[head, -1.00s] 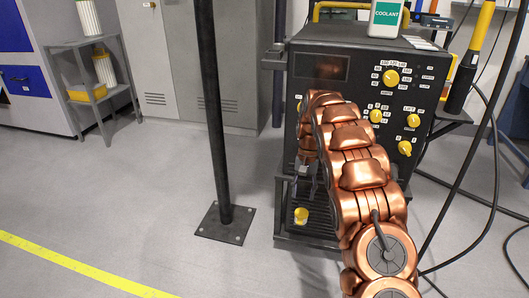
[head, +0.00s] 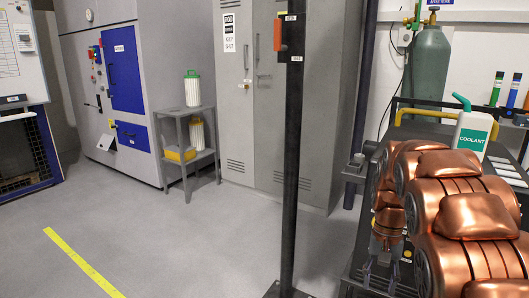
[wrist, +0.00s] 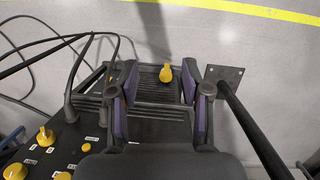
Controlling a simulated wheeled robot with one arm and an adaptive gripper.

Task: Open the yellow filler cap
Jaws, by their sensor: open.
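The yellow filler cap (wrist: 166,73) sits on a dark slatted ledge low on the black machine (wrist: 62,130). In the wrist view it shows between and beyond my gripper's two fingers (wrist: 159,82), with clear space on both sides. My gripper is open and empty, and the fingers do not appear to touch the cap. In the head view my gripper (head: 382,270) points down at the lower right, beside the machine's front. A small yellow spot next to it may be the cap. My copper arm hides most of the machine's front there.
A black pole (head: 291,150) on a floor plate stands left of the machine; its plate (wrist: 224,76) is close to my right finger in the wrist view. A coolant bottle (head: 474,138) stands on the machine. Cables (wrist: 78,58) run at left. Open floor (head: 190,245) lies left.

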